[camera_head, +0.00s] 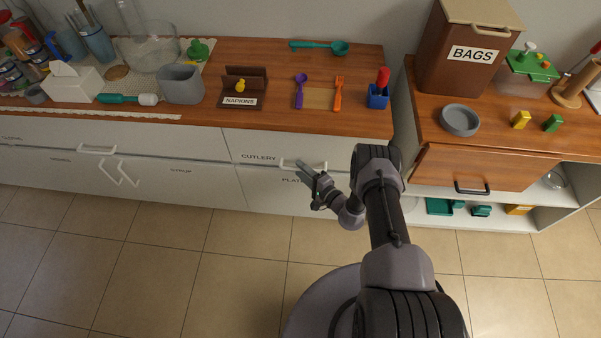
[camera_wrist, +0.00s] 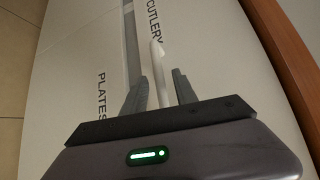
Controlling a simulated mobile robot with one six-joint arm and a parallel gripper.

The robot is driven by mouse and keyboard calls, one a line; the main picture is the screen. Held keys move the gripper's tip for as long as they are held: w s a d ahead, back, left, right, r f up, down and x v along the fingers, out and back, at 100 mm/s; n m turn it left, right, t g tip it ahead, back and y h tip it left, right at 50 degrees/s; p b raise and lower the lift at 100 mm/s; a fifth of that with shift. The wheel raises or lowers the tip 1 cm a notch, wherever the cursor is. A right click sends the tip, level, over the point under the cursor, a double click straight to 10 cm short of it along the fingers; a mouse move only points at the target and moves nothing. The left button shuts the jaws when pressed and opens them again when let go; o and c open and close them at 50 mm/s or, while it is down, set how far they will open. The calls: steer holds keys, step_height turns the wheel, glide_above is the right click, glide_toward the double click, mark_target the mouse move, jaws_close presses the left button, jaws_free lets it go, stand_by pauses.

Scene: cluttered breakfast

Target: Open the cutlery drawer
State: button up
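The cutlery drawer (camera_head: 240,143) is a white front labelled CUTLERY at the top of the counter, and it looks shut. Its white bar handle (camera_head: 288,162) runs along the drawer's lower part. My gripper (camera_head: 305,170) is at the handle, in front of the drawer. In the wrist view, the handle (camera_wrist: 157,65) passes between the two fingers of my gripper (camera_wrist: 158,85). The fingers are apart, with a narrow gap showing on each side of the handle. The handle's near end is hidden by the gripper body.
A white front labelled PLATES (camera_wrist: 102,95) lies just below the drawer. The wooden counter (camera_head: 300,122) above holds a napkin holder (camera_head: 243,88), a purple spoon (camera_head: 299,92) and an orange fork (camera_head: 338,93). The tiled floor (camera_head: 220,260) in front is clear to the left.

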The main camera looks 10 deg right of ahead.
steer(key=shift+w+a, duration=0.25)
steer(key=shift+w, duration=0.2)
jaws_close()
stand_by(1.1)
